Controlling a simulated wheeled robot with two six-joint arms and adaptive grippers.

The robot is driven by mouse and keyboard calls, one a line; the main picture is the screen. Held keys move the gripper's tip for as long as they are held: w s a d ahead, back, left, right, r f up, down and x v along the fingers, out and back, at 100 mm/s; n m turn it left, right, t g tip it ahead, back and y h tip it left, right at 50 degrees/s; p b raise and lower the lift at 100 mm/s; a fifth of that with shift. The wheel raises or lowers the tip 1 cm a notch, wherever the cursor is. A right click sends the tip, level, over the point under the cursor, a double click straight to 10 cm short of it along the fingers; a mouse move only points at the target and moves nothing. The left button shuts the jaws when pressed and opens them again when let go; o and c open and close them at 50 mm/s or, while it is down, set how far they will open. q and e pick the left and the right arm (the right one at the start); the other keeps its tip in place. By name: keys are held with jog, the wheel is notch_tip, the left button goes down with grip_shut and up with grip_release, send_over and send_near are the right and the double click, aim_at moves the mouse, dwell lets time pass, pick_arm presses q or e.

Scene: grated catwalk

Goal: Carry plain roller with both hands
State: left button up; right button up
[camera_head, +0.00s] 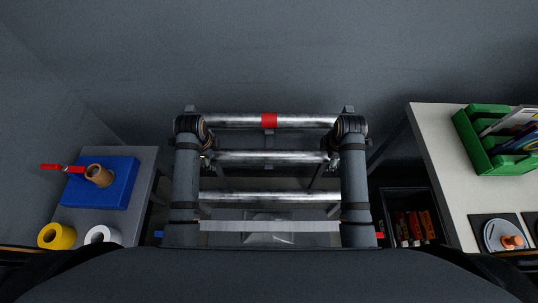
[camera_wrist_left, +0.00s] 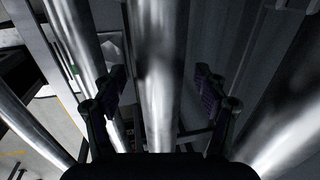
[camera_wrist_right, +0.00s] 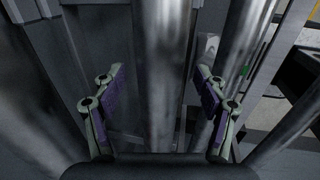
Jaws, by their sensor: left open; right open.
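A plain shiny metal roller (camera_head: 268,157) lies crosswise in a rack, second from the back. My left gripper (camera_head: 207,160) is at its left end and my right gripper (camera_head: 332,160) at its right end. In the left wrist view, the open fingers (camera_wrist_left: 160,90) stand on either side of a bare roller (camera_wrist_left: 158,60), apart from it. In the right wrist view, the open fingers (camera_wrist_right: 162,88) likewise straddle a bare roller (camera_wrist_right: 165,60) with gaps on both sides.
A left table holds a blue box (camera_head: 112,190) and tape rolls. A right table holds a green bin (camera_head: 476,150).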

pick_arm(q)
grip_shut()
pick_arm(e)
grip_shut()
pick_arm(q)
jog(key=shift+w+r, duration=0.1)
jog(key=shift+r, duration=0.1)
pick_arm(e)
jog(key=shift+w+r, duration=0.1)
jog(key=shift+r, duration=0.05)
